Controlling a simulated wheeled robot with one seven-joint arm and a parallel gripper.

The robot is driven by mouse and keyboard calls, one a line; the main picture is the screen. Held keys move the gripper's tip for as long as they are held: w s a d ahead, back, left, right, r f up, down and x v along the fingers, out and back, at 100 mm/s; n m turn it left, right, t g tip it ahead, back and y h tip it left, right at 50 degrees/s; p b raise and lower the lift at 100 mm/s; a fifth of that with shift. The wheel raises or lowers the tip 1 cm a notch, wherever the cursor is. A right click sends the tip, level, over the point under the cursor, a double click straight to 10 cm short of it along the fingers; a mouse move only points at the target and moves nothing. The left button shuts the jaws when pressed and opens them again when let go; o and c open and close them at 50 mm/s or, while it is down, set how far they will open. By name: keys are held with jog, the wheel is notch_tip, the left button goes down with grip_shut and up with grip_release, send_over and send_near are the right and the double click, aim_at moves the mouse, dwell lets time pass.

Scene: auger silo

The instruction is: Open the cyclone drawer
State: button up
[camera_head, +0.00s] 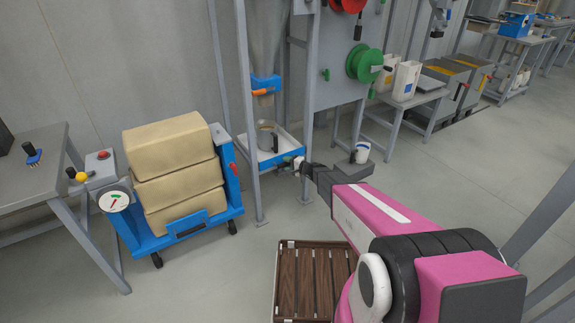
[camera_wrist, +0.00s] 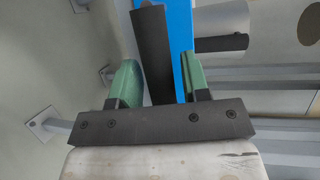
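The cyclone drawer (camera_head: 280,156) is a shallow blue tray in the grey frame under the cyclone's grey cone and blue collar (camera_head: 265,83). My gripper (camera_head: 299,165) is at the drawer's right end in the head view, where its fingers are too small to make out. In the wrist view, my gripper's two green fingers (camera_wrist: 158,82) stand apart on either side of a dark bar-like handle (camera_wrist: 153,55). The blue drawer face (camera_wrist: 181,25) is behind the handle. Blue shows between the handle and the right finger, so the fingers are not closed on it.
A round metal vessel (camera_head: 265,134) sits in the drawer. A blue cart (camera_head: 226,206) with stacked tan sacks (camera_head: 172,166) stands left. A wooden pallet (camera_head: 312,284) lies on the floor in front. Grey frame posts (camera_head: 248,120) flank the drawer.

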grip_shut()
jog(key=s+d, duration=0.6)
jog(key=s, duration=0.3)
jog(key=s+d, duration=0.6)
jog(key=s, duration=0.4)
jog(key=shift+d, duration=0.4)
jog(key=shift+o, duration=1.6)
grip_release()
jog(key=v, duration=1)
jog(key=shift+d, duration=0.35)
jog(key=shift+s+r, duration=0.15)
jog(key=shift+s, duration=0.05)
